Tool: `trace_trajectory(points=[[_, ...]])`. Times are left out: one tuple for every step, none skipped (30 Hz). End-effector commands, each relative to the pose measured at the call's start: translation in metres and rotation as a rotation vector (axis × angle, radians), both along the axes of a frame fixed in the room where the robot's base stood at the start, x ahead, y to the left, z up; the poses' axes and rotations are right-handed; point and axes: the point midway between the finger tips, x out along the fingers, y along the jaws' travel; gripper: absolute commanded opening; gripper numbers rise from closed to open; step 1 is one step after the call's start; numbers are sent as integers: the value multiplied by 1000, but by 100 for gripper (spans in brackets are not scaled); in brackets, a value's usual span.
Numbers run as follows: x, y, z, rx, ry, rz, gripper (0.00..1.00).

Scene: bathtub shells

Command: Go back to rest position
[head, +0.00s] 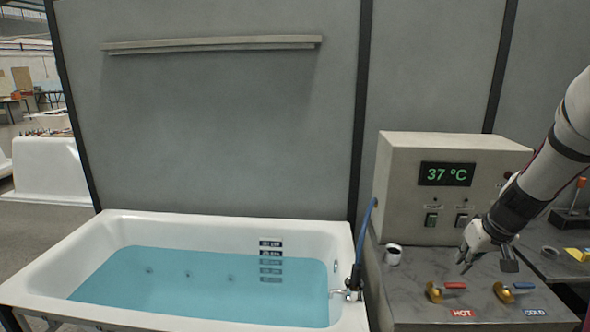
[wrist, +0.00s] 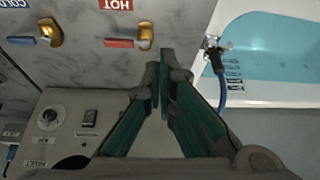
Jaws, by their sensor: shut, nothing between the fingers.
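My gripper (head: 466,262) hangs above the grey bench at the right of the head view, above and behind the two valves. In the wrist view my gripper (wrist: 160,75) is shut with its fingertips together and nothing between them. The hot valve (head: 436,292) has a brass body and a red lever; it also shows in the wrist view (wrist: 146,36). The cold valve (head: 505,293) has a brass body and a blue lever; it shows at the upper left of the wrist view (wrist: 50,32). My gripper touches neither valve.
A white bathtub (head: 60,262) holds blue water. The control box (head: 400,190) reads 37 °C and stands behind my gripper. A blue hose (head: 364,230) runs between tub and box. A small white cup-like object (head: 393,255) stands on the bench (head: 410,312).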

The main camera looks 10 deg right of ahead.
Motion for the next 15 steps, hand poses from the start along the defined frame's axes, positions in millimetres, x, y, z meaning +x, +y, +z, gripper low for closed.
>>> trace_trajectory(points=[[1, 26, 23, -4, -13, 24, 0], [0, 40, 34, -1, -15, 34, 0], [-2, 58, 48, 1, -18, 45, 0], [-5, 72, 58, 2, -21, 55, 0], [-8, 85, 67, 4, -23, 62, 0], [-14, 103, 79, 6, -25, 73, 0], [-18, 115, 87, 7, -26, 80, 0], [-23, 128, 95, 7, -28, 88, 0], [-31, 144, 105, 7, -30, 96, 0], [-38, 156, 112, 8, -31, 103, 0], [-45, 167, 118, 6, -32, 109, 0], [-54, 182, 126, 6, -35, 117, 0], [-62, 192, 132, 5, -36, 123, 0], [-70, 202, 137, 3, -38, 127, 0], [-82, 214, 143, 3, -40, 133, 0]])
